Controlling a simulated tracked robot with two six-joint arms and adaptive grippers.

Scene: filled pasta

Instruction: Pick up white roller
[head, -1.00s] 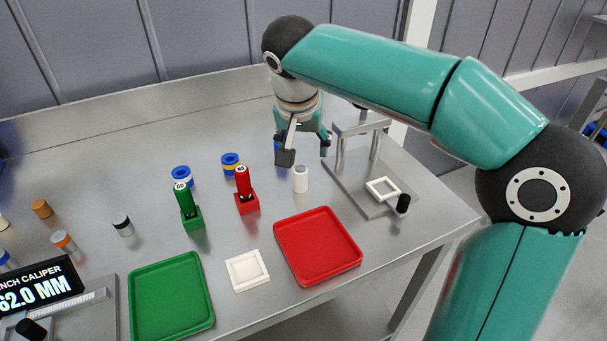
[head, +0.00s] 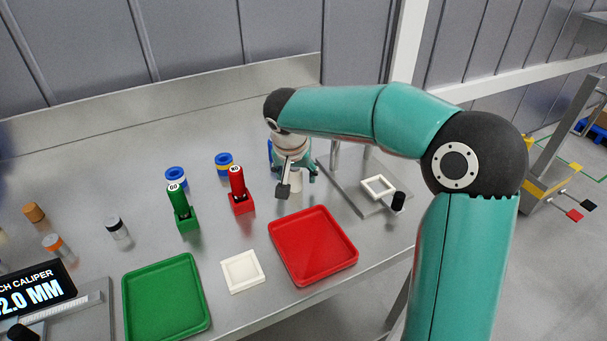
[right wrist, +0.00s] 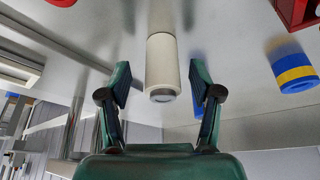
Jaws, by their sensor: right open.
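The white roller (right wrist: 162,62) stands upright on the steel table. In the right wrist view it sits between the two open fingers of my right gripper (right wrist: 160,90), with a visible gap on each side. In the head view the white roller (head: 296,186) is partly hidden behind a finger of my right gripper (head: 299,183). My right gripper is low at the roller and holds nothing. My left gripper is in neither view.
A metal stand with a white square frame (head: 378,188) is at right. A red tray (head: 313,245) lies in front.

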